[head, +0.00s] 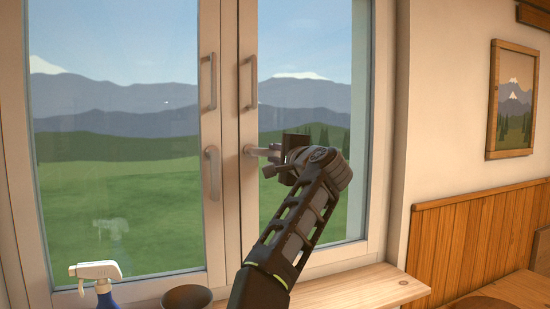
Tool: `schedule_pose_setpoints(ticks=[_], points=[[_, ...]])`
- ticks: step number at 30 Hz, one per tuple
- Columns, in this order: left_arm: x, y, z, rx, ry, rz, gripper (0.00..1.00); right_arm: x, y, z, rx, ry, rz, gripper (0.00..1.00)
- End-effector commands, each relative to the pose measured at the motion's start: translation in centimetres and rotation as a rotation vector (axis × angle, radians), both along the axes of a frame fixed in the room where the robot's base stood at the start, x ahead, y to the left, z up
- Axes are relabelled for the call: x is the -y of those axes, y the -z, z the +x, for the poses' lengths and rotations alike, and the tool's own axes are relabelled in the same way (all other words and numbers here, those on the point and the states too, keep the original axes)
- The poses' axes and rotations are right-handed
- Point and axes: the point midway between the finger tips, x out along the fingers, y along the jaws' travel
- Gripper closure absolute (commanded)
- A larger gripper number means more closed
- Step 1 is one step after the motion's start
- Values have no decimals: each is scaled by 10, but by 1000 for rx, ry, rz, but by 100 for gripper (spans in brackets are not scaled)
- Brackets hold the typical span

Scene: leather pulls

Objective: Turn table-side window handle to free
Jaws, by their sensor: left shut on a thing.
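The table-side window handle (258,150) is a light metal lever on the right sash, and it points sideways to the right. My left gripper (284,155) is shut on the outer part of this handle, in front of the right pane. The gripper's fingers and wrist hide the handle's end. The other window handle (213,175), on the left sash, hangs straight down. My right gripper does not show.
Brown upright pulls sit on the left sash (208,82) and right sash (248,83). A spray bottle (97,276) and a dark bowl (187,297) stand at the bottom left. The wooden sill (365,289) is bare at right. A table (525,286) is at far right.

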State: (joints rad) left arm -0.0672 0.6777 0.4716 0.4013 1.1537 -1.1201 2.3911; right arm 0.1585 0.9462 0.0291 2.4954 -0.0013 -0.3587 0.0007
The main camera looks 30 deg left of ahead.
Motion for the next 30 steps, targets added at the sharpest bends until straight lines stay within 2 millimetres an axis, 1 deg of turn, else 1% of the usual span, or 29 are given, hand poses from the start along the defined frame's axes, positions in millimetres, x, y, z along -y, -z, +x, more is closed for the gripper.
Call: schedule_pose_setpoints(ticks=[9,21,22,30], points=[[0,-5,0,85,-1,-60,100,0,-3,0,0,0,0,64],[0,-5,0,93,-1,-66,100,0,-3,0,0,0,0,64],[0,-6,0,93,-1,-66,79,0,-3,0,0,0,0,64],[0,-6,0,91,0,-63,58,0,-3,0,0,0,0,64]])
